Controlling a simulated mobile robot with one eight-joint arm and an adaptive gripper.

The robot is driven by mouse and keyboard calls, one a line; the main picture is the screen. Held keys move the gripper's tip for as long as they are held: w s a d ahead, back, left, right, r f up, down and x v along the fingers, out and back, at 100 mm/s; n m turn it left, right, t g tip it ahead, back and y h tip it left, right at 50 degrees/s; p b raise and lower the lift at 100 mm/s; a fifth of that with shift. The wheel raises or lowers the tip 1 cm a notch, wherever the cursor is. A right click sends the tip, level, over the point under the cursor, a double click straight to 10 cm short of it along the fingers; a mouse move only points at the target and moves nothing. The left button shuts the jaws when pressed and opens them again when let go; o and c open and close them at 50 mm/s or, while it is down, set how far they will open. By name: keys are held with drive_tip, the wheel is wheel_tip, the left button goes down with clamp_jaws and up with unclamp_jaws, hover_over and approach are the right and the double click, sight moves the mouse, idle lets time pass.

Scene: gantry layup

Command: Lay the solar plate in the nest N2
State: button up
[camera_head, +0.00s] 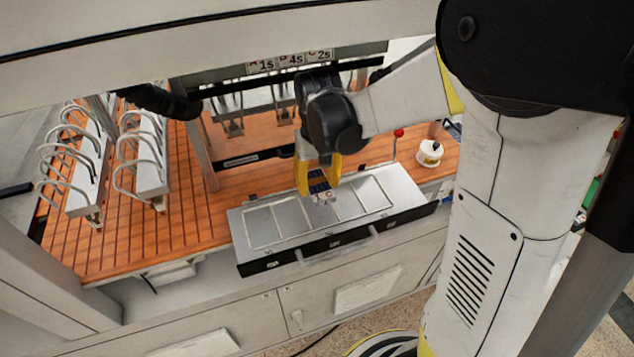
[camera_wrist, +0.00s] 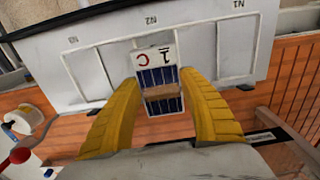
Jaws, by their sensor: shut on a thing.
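The solar plate (camera_wrist: 160,103) is a small panel of dark blue cells with a white end marked "C 1" and a tan strip across its middle. My gripper (camera_wrist: 160,82) is shut on it, a yellow finger on each side. In the head view the plate (camera_head: 319,187) hangs from my gripper (camera_head: 319,177) over the middle of the grey nest board (camera_head: 240,222). In the wrist view the plate overlaps the nest N2 (camera_wrist: 119,60), below its label, and hides part of it. It looks above the board; the exact gap cannot be told.
Nests N1 and N3 flank N2 on the board. A red-topped post (camera_head: 398,133) and a white round container (camera_head: 429,152) stand beyond the board's right end. Racks with curved hoops (camera_head: 82,165) stand at left on the slatted wooden table (camera_head: 190,225). A gantry beam crosses above.

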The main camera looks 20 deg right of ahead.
sight(318, 209)
drive_tip(key=shift+s+r, duration=0.15)
drive_tip(key=shift+s, duration=0.15)
wheel_tip(318, 209, down, 6)
drive_tip(key=b, duration=0.5)
drive_tip(key=shift+w, duration=0.1)
drive_tip(key=shift+f+b, duration=0.75)
drive_tip(key=shift+b, duration=0.5)
idle(1.6)
drive_tip(key=o, duration=1.4)
wheel_tip(318, 209, up, 12)
drive_tip(key=shift+r, duration=0.1)
